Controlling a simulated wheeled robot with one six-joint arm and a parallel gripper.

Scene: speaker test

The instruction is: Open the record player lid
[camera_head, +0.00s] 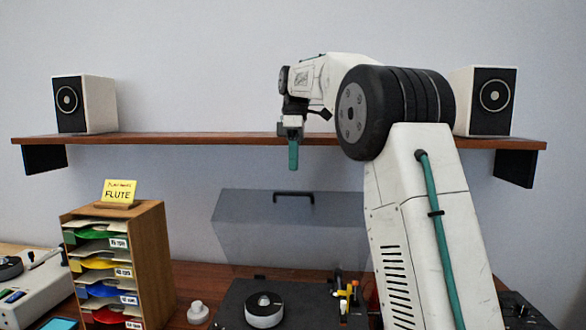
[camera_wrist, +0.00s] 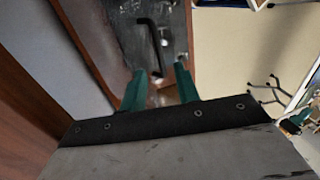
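The record player (camera_head: 233,308) stands on the wooden surface at the bottom centre of the head view, its front cut off. Its see-through grey lid (camera_head: 265,232) stands raised behind the base, with a black bar handle (camera_head: 293,196) near the top edge. My gripper (camera_head: 293,164) hangs fingers down above the handle, apart from it. In the wrist view, the two green fingers of my gripper (camera_wrist: 159,80) are spread with a gap and hold nothing. The handle (camera_wrist: 151,45) shows beyond the fingertips, on the dark lid (camera_wrist: 125,20).
A wooden shelf (camera_head: 190,139) runs along the wall behind my gripper, with a speaker at the left (camera_head: 98,105) and another at the right (camera_head: 483,100). A paper sorter (camera_head: 152,260) with a yellow note stands left of the record player. The air around the lid looks clear.

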